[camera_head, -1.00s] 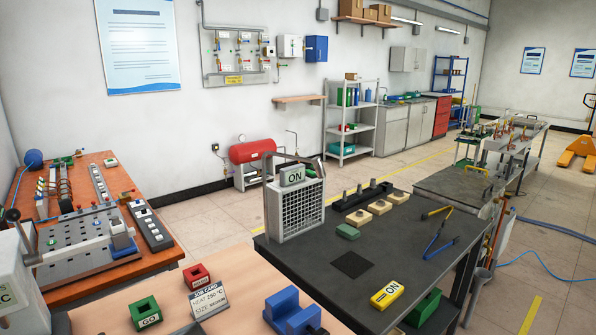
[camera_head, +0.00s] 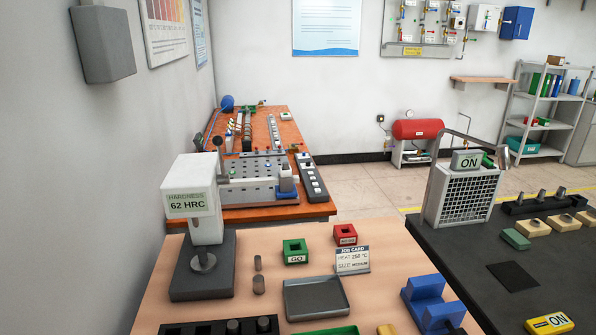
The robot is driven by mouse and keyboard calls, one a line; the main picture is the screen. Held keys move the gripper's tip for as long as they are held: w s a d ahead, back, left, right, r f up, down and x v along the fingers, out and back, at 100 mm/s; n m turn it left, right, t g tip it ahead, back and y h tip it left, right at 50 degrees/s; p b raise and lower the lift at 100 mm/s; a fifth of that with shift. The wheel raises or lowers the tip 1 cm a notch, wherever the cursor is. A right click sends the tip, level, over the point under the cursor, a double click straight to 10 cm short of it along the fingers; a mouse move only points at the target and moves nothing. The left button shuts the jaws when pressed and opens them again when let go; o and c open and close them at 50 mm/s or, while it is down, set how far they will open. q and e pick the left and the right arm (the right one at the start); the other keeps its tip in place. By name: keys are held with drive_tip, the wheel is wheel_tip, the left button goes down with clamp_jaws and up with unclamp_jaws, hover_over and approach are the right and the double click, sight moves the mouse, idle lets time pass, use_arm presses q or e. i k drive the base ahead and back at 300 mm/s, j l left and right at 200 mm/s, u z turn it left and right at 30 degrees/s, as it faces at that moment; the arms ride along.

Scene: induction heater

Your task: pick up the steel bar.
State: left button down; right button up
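No single long steel bar stands out on the wooden table (camera_head: 180,318). A black rack (camera_head: 180,330) at the bottom edge holds more dark cylinders (camera_head: 233,326) and is cut off by the frame. I cannot tell which of these is the steel bar. Neither of my grippers is in view.
The hardness tester (camera_head: 203,225) reads 62 HRC. The grey tray (camera_head: 316,298) looks empty. A green GO block (camera_head: 295,252), a red block (camera_head: 345,234), a job card (camera_head: 352,262) and a blue V-shaped block (camera_head: 430,305) stand around it. A grilled ON unit (camera_head: 463,195) stands on the dark bench.

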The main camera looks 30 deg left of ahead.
sight(202, 255)
drive_tip(key=u, duration=1.65)
drive_tip(key=l+z, duration=0.4)
drive_tip(key=l, duration=0.3)
